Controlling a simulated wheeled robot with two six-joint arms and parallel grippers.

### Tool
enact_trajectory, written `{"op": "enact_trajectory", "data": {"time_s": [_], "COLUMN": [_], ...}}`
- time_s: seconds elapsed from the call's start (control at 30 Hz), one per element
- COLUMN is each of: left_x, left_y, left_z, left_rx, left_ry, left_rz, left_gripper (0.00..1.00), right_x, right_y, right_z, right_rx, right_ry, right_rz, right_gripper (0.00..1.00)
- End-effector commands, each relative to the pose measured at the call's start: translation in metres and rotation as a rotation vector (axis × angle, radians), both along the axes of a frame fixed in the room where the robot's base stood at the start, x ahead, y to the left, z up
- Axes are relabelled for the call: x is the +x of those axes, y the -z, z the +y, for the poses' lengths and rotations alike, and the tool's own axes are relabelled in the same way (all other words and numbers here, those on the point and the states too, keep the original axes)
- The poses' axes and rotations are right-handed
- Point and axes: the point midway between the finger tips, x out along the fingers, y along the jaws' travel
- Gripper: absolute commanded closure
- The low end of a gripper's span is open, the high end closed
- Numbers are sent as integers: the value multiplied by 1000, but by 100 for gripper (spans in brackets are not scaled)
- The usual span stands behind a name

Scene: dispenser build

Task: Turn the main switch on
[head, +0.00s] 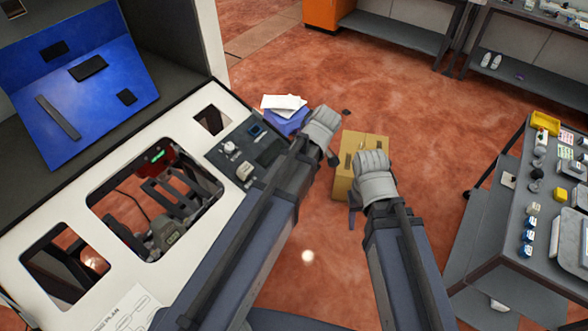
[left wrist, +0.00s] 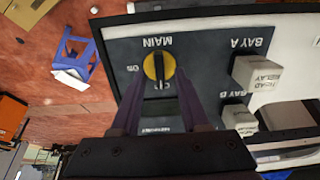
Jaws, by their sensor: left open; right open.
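The main switch (left wrist: 158,66) is a round yellow dial with a black upright handle, on a dark panel (left wrist: 210,50) marked MAIN, in the left wrist view. The lettering appears upside down there; ON is left of the dial and another mark, partly hidden, is below it. My left gripper (left wrist: 156,84) is open, its two fingers on either side of the dial's lower part in the picture; I cannot tell if they touch it. In the head view the left gripper (head: 322,130) is by the panel's right end, and I cannot make out the switch. My right gripper (head: 372,178) is open and empty.
A relay block (left wrist: 258,74) marked HEAD RELAY sits beside the switch under BAY A, with another block at BAY B. A cardboard box (head: 345,185) stands behind my right gripper. A blue stool (head: 288,122) with papers is beyond the panel. A grey table (head: 510,220) is right.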

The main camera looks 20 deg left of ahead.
Motion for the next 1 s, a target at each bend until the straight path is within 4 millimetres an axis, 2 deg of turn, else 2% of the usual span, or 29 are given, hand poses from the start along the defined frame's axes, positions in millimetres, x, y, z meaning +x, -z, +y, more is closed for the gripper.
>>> {"op": "enact_trajectory", "data": {"time_s": [0.07,0.37,0.77,1.0], "left_x": [1,1,1,1], "left_y": [9,9,9,9], "left_z": [3,4,4,4], "left_rx": [0,0,0,0], "left_ry": [0,1,1,1], "left_rz": [0,-1,-1,0], "left_gripper": [55,55,98,100], "right_x": [0,0,0,0], "right_y": [9,9,9,9], "right_z": [0,0,0,0], "right_rx": [0,0,0,0], "right_ry": [-1,-2,-2,-2], "right_rz": [0,0,0,0], "right_gripper": [50,50,50,50]}}
